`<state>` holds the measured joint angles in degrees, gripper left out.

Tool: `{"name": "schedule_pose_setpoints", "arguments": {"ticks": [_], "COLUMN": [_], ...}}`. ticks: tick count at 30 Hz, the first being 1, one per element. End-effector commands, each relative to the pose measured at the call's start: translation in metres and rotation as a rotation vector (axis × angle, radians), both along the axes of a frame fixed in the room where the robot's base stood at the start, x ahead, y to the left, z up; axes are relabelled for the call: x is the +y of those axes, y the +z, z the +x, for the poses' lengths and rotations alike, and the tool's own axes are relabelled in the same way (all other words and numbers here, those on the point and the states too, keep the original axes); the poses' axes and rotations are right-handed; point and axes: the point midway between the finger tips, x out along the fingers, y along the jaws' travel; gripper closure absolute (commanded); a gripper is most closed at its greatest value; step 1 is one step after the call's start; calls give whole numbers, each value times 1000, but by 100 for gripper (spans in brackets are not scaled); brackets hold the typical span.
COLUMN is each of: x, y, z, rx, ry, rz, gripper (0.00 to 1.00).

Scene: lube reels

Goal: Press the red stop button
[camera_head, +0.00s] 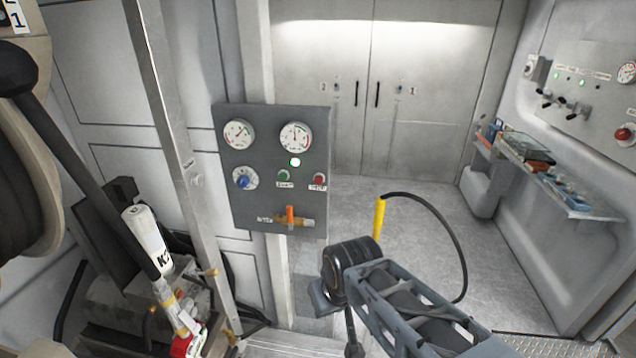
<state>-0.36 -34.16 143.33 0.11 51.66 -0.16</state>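The red stop button (319,178) is a small round red button at the right of the grey control panel (231,205), with a white label under it. The label is too small to read. Nothing covers the button. My arm reaches in from the lower right, below and to the right of the panel, apart from it. A thin dark part (353,347) hangs below the arm's black joint near the bottom edge. It may be my gripper, but its fingers cannot be made out.
The panel also has a green button (284,175), a lit lamp (295,162), a blue knob (243,182), two gauges and an orange-handled valve (290,216). A metal post (178,150) and hose reel stand left. A cluttered shelf (560,195) is right. Floor before the double doors is clear.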

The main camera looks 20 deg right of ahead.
Motion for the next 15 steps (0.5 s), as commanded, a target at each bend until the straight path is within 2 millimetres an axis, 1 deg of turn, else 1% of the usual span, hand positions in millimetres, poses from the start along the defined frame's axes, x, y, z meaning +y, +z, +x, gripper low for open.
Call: {"name": "schedule_pose_setpoints", "arguments": {"ticks": [1,2,3,15], "x": [0,0,0,0], "y": [0,0,0,0], "z": [0,0,0,0], "rx": [0,0,0,0], "ry": [0,0,0,0], "rz": [0,0,0,0], "gripper": [97,100,100,100]}}
